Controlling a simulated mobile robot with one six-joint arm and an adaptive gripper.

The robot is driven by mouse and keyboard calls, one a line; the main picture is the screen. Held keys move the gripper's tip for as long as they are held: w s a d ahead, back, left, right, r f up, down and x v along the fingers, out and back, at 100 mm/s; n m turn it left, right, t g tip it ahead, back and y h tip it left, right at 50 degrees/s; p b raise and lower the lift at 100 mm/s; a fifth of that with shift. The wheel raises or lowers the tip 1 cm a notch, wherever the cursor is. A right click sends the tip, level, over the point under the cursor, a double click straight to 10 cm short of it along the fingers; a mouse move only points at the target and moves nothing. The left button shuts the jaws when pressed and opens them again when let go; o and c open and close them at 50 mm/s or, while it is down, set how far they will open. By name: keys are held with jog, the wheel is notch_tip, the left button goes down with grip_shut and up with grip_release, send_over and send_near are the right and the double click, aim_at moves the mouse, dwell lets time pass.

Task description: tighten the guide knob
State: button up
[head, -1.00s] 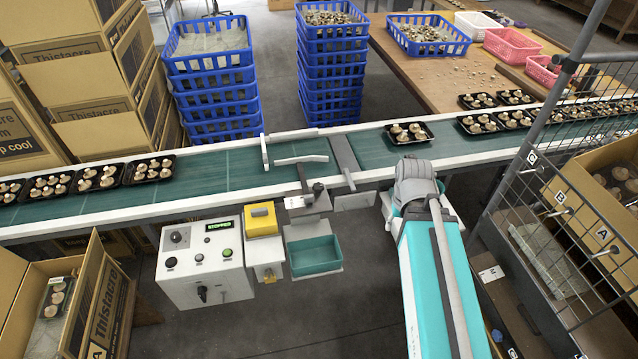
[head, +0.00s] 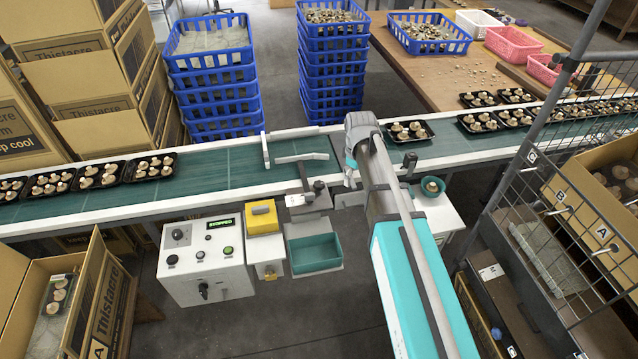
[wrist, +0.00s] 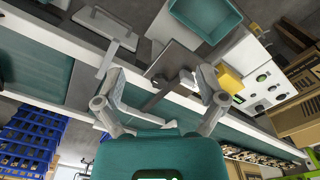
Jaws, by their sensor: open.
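The guide knob (head: 318,186) is a small dark knob on the bracket at the conveyor's near edge, beside a dark post (head: 303,178). The pale guide bar (head: 302,158) reaches over the green belt there. In the wrist view the dark knob and clamp (wrist: 158,81) show beyond my fingers, near the grey plate (wrist: 176,45). My gripper (wrist: 160,86) is open, its two fingers spread on either side of that clamp area with nothing between them. In the head view my gripper (head: 350,170) is just right of the knob, apart from it; its fingertips are hard to make out.
The control box (head: 205,258) reads STOPPED. A yellow box (head: 263,218) and a teal bin (head: 314,253) are near the bracket. Trays of mushrooms (head: 150,167) stand on the belt. A small stand with a teal bowl (head: 432,187) is right of my arm.

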aim_at(320, 184)
jog(key=w+a+n, duration=0.7)
jog(key=w+a, duration=0.2)
jog(key=a, duration=0.2)
jog(key=shift+w, duration=0.15)
jog(key=shift+f, duration=0.1)
notch_tip(320, 184, down, 13)
jog(key=b, duration=1.3)
jog(key=shift+f+b, duration=0.2)
jog(key=shift+b, duration=0.15)
